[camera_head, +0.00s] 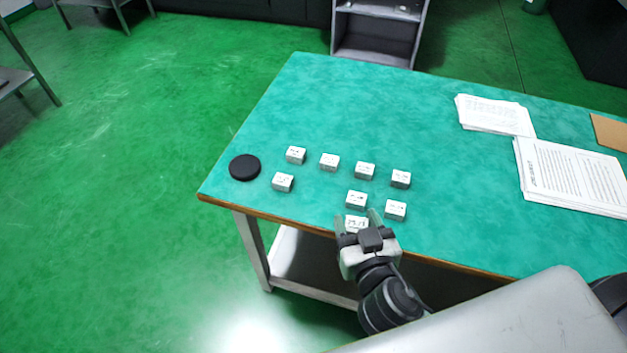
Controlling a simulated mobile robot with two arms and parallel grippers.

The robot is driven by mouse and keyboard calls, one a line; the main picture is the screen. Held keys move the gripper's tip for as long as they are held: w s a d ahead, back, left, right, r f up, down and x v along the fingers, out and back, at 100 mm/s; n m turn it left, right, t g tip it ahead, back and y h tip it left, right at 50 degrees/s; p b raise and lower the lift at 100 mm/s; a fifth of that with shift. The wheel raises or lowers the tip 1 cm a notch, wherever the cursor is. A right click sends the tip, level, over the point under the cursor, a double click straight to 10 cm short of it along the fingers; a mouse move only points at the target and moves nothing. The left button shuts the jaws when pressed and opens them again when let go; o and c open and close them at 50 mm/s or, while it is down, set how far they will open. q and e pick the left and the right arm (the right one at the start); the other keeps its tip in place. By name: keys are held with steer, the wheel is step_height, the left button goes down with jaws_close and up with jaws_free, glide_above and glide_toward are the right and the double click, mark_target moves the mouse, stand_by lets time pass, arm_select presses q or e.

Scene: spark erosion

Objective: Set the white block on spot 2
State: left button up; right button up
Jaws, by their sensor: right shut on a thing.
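Several small white blocks with dark markings lie in two rows near the front edge of the green table (330,110). The far row includes a block at its left end (296,155) and one at its right end (401,179). The near row has a left block (283,182), a bare gap, then two more blocks, (356,200) and (396,210). My right gripper (356,219) is shut on another white block (356,224), just in front of the near row. I cannot tell whether this block touches the table. No spot numbers are readable. My left gripper is not in view.
A black round disc (245,167) lies at the table's left corner. Paper stacks (495,115) and (572,177) and a brown sheet (610,132) lie to the right. The table's middle is clear. A grey shelf unit (377,45) stands behind the table.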

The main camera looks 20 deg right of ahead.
steer(key=s+a+f+m+h+b, duration=0.1)
steer(key=s+a+f+h+b, duration=0.1)
steer(key=a+f, duration=0.4)
steer(key=shift+s+f+b, duration=0.15)
steer(key=shift+f+b, duration=0.35)
steer(key=shift+f, duration=0.25)
